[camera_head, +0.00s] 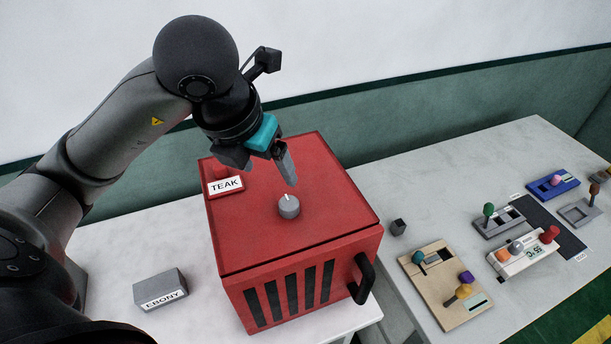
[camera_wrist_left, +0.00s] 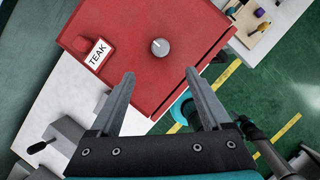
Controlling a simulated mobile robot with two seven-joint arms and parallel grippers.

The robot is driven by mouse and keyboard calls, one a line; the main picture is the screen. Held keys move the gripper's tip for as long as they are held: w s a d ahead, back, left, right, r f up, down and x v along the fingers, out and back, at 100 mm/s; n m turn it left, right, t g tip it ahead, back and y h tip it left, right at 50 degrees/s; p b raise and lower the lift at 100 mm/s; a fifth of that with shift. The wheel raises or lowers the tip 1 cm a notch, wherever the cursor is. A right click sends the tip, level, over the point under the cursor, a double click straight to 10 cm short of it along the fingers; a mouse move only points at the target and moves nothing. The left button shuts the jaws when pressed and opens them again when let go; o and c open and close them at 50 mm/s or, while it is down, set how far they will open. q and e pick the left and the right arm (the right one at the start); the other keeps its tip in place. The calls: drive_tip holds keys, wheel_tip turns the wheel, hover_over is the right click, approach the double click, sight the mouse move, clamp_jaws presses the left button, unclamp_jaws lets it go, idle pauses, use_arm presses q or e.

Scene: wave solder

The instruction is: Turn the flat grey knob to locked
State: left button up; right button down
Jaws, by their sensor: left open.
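The flat grey knob (camera_head: 289,207) is a short round knob with a white pointer line, on top of the red box (camera_head: 245,235). In the left wrist view the knob (camera_wrist_left: 160,47) lies ahead of the fingertips, roughly between their lines, untouched. No locked mark is readable beside it. My left gripper (camera_head: 285,170) is above the box, just behind and above the knob in the head view. In the left wrist view its two fingers (camera_wrist_left: 160,77) are wide apart with nothing between them. My right gripper is not in view.
A TEAK sign (camera_head: 226,186) stands on the box's left part. A black handle (camera_head: 362,279) sticks out at its front. A grey EBONY block (camera_head: 161,289) lies on the left table. The right table holds a wooden panel (camera_head: 425,290) and several other small devices.

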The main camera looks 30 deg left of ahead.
use_arm(q)
approach(287, 202)
drive_tip(key=x, duration=0.8)
drive_tip(key=shift+f, duration=0.2)
drive_tip(key=shift+w+f, duration=0.25)
drive_tip(key=shift+f, duration=0.15)
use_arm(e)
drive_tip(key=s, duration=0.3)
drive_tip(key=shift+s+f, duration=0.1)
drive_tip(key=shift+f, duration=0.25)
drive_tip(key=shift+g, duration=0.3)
use_arm(q)
drive_tip(key=shift+c, duration=0.5)
clamp_jaws()
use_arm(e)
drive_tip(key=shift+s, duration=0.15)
